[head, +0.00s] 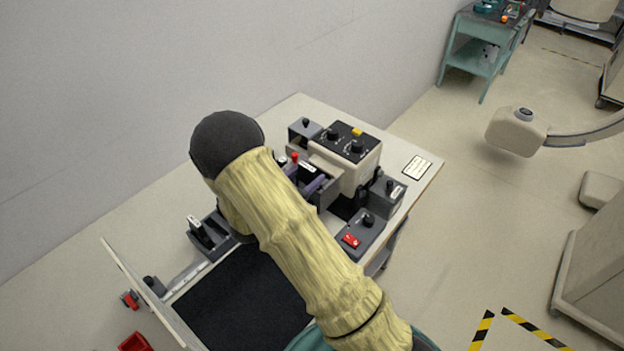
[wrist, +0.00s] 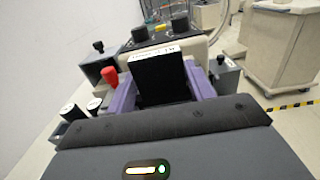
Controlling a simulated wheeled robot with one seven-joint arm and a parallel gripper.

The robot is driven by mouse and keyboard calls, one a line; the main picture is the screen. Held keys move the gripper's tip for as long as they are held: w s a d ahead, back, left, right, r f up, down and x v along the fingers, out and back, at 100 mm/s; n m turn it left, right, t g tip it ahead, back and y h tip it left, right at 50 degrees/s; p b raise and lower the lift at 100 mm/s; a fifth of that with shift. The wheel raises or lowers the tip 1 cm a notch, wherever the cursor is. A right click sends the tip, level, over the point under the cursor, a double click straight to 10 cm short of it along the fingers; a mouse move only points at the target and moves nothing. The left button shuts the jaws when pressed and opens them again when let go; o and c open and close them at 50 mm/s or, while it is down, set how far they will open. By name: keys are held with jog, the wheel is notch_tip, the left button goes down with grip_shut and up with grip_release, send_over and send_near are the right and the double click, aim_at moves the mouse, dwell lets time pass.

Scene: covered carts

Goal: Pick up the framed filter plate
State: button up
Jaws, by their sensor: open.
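A dark upright plate with a white label strip along its top, which I take to be the framed filter plate (wrist: 163,82), stands in front of the beige control box. Its label also shows in the head view (head: 307,167). My gripper (wrist: 160,88) is open, with one purple finger on each side of the plate. I cannot tell whether either finger touches it. In the head view my gripper (head: 299,174) is partly hidden by my sleeved arm. The lower part of the plate is hidden behind the padded gripper body.
The beige box (head: 356,172) with black knobs stands close behind the plate. A red-topped knob (wrist: 109,75) is just left of the left finger. A grey holder (head: 213,240) sits left of my arm. Grey blocks (head: 362,236) crowd the right. A dark mat (head: 235,305) lies in front.

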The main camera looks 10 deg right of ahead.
jog(key=shift+w+d, duration=0.2)
jog(key=shift+d, duration=0.1)
jog(key=c, duration=0.7)
jog(key=shift+r, duration=0.1)
notch_tip(320, 180, up, 18)
jog(key=b, duration=0.3)
dwell(0.7)
